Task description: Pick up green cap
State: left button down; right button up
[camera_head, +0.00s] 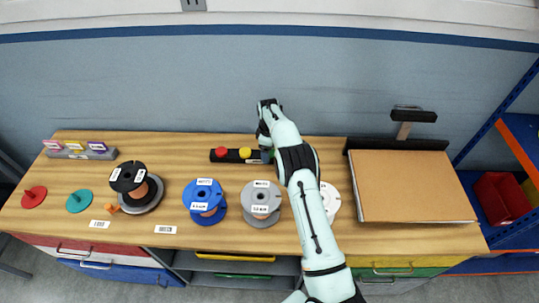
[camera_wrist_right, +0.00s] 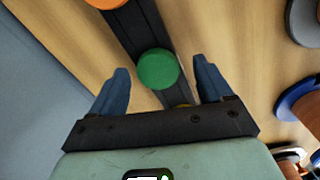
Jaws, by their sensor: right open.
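The green cap (camera_wrist_right: 158,68) is round and sits on a dark bar (camera_wrist_right: 132,27) in the right wrist view. My right gripper (camera_wrist_right: 164,68) is open, with one finger on each side of the green cap. Gaps show between the cap and both fingers. Whether the fingertips are down at the cap's height, I cannot tell. In the head view the bar (camera_head: 232,160) lies near the back of the table, and my right arm covers most of its right end. My left gripper is not in view.
A red cap (camera_head: 221,153) and a yellow cap (camera_head: 245,152) stand on the bar's left part. An orange cap (camera_wrist_right: 105,2) is on the green cap's other side. Blue (camera_head: 204,187) and grey (camera_head: 260,190) spools stand in front. A brown board (camera_head: 412,186) lies at right.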

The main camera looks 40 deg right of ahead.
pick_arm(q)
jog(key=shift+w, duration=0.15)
pick_arm(e)
jog(key=shift+w, duration=0.15)
jog(key=shift+c, duration=0.9)
jog(key=c, duration=0.9)
jog(key=shift+c, duration=0.2)
